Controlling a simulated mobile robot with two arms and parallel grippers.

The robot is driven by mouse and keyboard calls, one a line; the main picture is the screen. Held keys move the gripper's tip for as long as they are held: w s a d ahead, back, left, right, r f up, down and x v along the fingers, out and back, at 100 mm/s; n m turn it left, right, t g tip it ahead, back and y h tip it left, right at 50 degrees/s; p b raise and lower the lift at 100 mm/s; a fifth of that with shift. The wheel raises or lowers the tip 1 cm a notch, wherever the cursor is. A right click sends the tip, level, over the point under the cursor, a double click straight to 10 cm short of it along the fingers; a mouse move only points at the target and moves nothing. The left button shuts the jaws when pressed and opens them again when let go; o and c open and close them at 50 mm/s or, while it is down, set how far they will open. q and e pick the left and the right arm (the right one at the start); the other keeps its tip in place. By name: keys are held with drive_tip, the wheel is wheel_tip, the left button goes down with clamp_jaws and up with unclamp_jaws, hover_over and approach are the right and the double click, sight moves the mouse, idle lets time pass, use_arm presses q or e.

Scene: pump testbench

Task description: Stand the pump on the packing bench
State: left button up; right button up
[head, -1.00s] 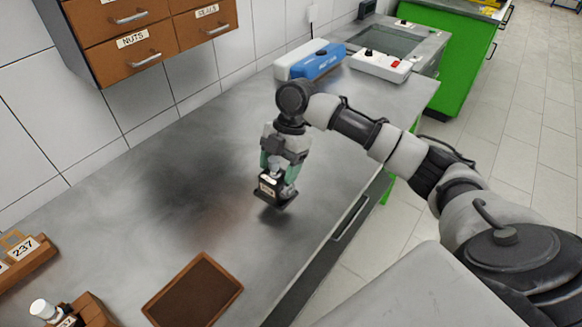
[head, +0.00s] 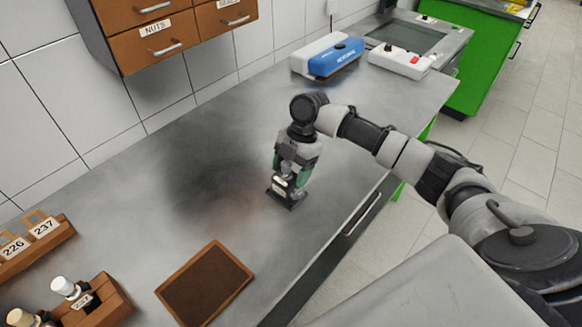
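My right gripper (head: 288,172) points down over the grey metal bench top (head: 345,155). It appears shut on a small dark pump (head: 282,191), with green at its sides and a white label on its front. The pump looks roughly upright, and its dark base is at or very close to the bench top. I cannot tell whether it fully touches. The fingers partly hide the pump's upper part. My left gripper is not in view.
A brown-framed dark tray (head: 246,290) lies nearer on the bench. Wooden holders with numbered tags (head: 30,262) and bottles (head: 80,290) are at lower left. A blue and white box (head: 335,60) and a white switch box (head: 400,62) stand at the back. Bench around the pump is clear.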

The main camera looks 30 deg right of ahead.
drive_tip(key=o, duration=0.3)
drive_tip(key=shift+o, duration=0.2)
drive_tip(key=shift+r, duration=0.1)
drive_tip(key=b+v, duration=0.2)
drive_tip(key=v, duration=1)
